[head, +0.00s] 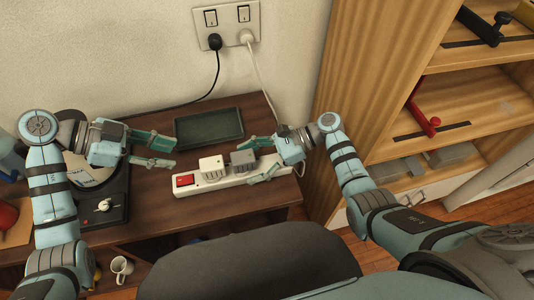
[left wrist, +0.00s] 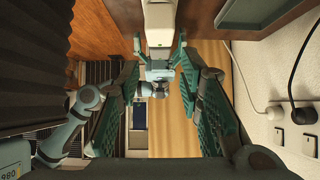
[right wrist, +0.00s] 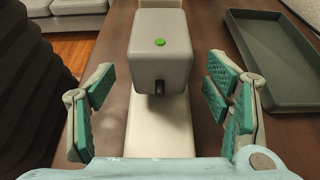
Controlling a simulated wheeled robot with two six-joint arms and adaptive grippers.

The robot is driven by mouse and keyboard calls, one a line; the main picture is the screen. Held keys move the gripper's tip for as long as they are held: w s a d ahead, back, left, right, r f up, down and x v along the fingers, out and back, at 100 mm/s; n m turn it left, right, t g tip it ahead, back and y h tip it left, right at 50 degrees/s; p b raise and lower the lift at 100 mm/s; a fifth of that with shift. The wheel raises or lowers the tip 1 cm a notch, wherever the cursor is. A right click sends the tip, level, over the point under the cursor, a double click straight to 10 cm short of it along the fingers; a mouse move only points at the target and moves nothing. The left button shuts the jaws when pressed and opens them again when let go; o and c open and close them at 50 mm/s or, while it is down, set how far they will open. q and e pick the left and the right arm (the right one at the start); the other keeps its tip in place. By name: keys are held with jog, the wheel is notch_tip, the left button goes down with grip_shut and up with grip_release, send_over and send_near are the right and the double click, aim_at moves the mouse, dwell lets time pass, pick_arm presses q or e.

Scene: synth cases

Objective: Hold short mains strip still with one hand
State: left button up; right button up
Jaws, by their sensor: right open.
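The short white mains strip (head: 225,181) lies on the dark wooden table, with a red switch (head: 185,180) at its left end. A white plug block (head: 212,168) and a grey plug block (head: 243,159) sit on it. My right gripper (head: 253,160) is open at the strip's right end. In the right wrist view its fingers are on either side of the strip (right wrist: 158,135), with visible gaps, and the grey block (right wrist: 160,50) with a green dot is ahead. My left gripper (head: 172,152) is open and empty, left of the strip; its fingers also show in the left wrist view (left wrist: 165,95).
A dark green tray (head: 209,128) lies behind the strip. A black device with a knob (head: 104,206) stands at the table's left. A wall socket (head: 226,22) holds a black and a white plug, with cords hanging down. A wooden shelf unit (head: 345,75) stands right of the table.

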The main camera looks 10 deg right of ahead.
aim_at(204, 167)
jog(key=shift+a+f, duration=0.15)
jog(key=shift+a, duration=0.3)
jog(key=shift+c, duration=0.4)
jog(key=shift+d, duration=0.1)
jog(key=c, duration=1.3)
pick_arm(q)
jog(key=shift+o, duration=1.2)
jog(key=shift+f, duration=0.1)
pick_arm(e)
jog(key=shift+c, duration=0.3)
pick_arm(q)
jog(key=shift+o, duration=1.2)
jog(key=shift+h, duration=0.8)
jog(key=f, duration=0.4)
jog(key=shift+a+f, duration=0.2)
jog(key=shift+f, duration=0.05)
jog(key=x, duration=0.8)
jog(key=shift+d+f, duration=0.15)
jog(key=shift+d, duration=0.25)
